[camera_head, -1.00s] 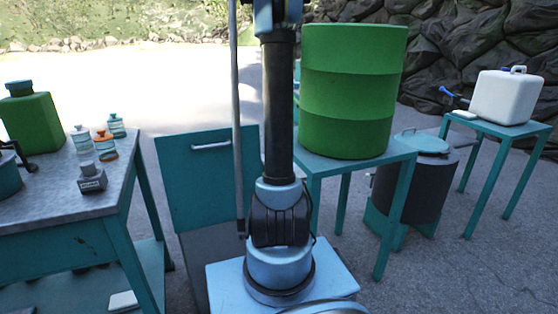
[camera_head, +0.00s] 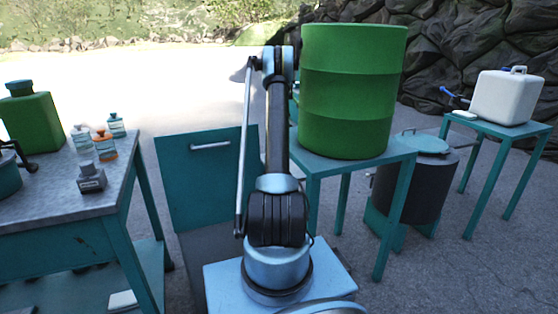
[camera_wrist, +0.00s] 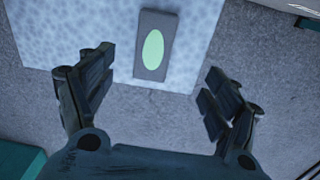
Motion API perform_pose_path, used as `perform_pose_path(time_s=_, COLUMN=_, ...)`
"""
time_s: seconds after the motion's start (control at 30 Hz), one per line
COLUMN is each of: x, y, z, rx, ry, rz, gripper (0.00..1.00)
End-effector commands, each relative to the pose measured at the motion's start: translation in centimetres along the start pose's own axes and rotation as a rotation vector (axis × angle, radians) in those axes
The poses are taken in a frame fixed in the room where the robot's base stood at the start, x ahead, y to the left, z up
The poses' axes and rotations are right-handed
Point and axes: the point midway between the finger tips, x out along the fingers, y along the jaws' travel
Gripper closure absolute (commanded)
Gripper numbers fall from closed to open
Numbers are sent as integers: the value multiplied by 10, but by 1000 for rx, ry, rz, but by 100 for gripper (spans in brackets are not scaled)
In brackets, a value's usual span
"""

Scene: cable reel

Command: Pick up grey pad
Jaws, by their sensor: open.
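The grey pad (camera_wrist: 154,25) shows at the top middle of the wrist view, a dark grey rectangle with a pale green oval on it. It lies on a pale, speckled blue surface (camera_wrist: 60,30), close to that surface's edge. My gripper (camera_wrist: 158,80) is open and empty, with its fingers spread wide on either side of the pad's near end in the picture. I cannot tell the height between fingers and pad. I cannot make out the pad or my gripper in the head view.
A worktable (camera_head: 60,215) with small bottles stands left. A green barrel (camera_head: 348,95) stands on a teal table (camera_head: 400,152) behind my arm. A white canister (camera_head: 505,97) is on a far right table. Grey ground lies between them.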

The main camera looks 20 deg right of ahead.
Motion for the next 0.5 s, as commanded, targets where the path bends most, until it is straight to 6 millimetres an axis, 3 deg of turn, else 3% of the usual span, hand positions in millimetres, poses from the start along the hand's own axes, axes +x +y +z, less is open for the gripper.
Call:
perform_pose_path(time_s=0.03, x=14, y=4, z=-6, rx=-7, ry=-4, rz=-4, gripper=18)
perform_pose_path(time_s=0.2, x=46, y=10, z=-16, rx=-31, ry=-15, rz=-16, gripper=18)
perform_pose_path(time_s=0.5, x=70, y=11, z=-22, rx=-47, ry=-21, rz=-23, gripper=18)
